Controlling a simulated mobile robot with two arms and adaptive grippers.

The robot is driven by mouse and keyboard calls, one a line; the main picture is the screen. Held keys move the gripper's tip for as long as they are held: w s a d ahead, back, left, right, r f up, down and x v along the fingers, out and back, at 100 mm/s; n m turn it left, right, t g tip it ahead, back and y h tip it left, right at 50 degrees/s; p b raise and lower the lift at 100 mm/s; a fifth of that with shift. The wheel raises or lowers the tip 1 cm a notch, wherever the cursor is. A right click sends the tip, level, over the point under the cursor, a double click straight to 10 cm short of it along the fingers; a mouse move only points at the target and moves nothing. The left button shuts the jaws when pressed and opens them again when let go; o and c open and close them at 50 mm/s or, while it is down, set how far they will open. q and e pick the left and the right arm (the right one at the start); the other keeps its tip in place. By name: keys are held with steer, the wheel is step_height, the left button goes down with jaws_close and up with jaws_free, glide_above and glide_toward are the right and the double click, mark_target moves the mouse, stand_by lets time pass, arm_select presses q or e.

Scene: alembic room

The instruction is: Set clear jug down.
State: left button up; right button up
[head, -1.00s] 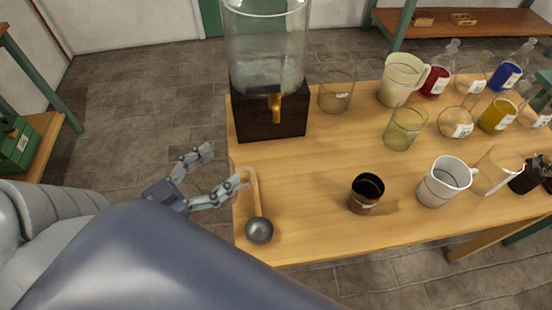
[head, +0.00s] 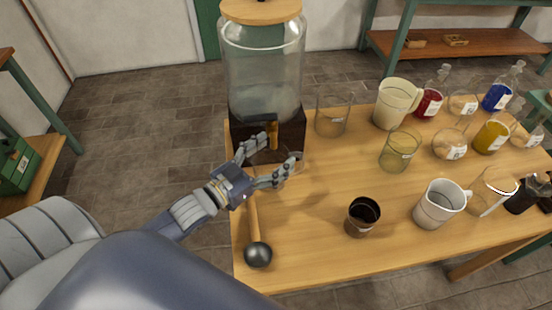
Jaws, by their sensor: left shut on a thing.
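My left gripper (head: 282,150) is over the left end of the wooden table, just in front of the dispenser's tap (head: 273,136). Its fingers are set apart around a faint, see-through vessel, the clear jug (head: 288,164), and are shut on it. The jug's outline is very hard to make out, and I cannot tell whether its base touches the table. The large glass dispenser (head: 262,75) with a wooden lid stands on a dark wooden base behind the gripper. My right gripper is not in view.
The wooden table (head: 310,215) has bare room between a ball-ended wooden-handled tool (head: 258,254) and a dark cup (head: 362,216). A white mug (head: 438,204), a yellowish beaker (head: 399,150), an empty beaker (head: 332,117), a cream jug (head: 396,103) and several flasks stand further right.

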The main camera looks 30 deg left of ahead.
mark_target(282, 158)
arm_select(q)
steer(key=shift+w+d+r, duration=0.15)
steer(key=shift+w+d, duration=0.05)
steer(key=shift+w, duration=0.3)
step_height(282, 158, down, 3)
steer(key=shift+w+f, duration=0.1)
steer(key=shift+f, duration=0.2)
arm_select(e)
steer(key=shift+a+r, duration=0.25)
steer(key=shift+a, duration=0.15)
arm_select(q)
steer(key=shift+f, duration=0.2)
steer(key=o, duration=1.8)
steer(key=shift+r, duration=0.1)
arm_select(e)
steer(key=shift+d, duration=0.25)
